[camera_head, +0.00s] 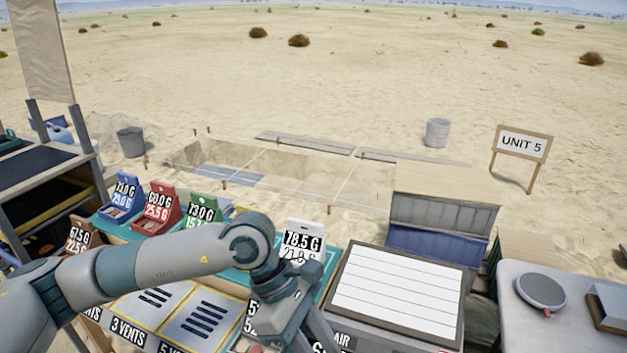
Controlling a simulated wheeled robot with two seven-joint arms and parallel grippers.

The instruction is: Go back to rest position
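My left arm comes in from the left and reaches across the sorting table. My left gripper (308,328) points down at the front of the table, left of the white lined board (397,292). Its fingertips are at the bottom of the picture, and I cannot tell whether they are apart or hold anything. Close by are a white bin labelled 78.5 G (303,239) and a partly hidden bin behind the gripper. My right arm and gripper are not in view.
Blue (123,193), red (160,208) and green (203,209) labelled bins stand on the teal table. Vented panels (197,318) lie in front. A grey table with a round scale (541,290) is at right. A shelf (40,190) stands at left.

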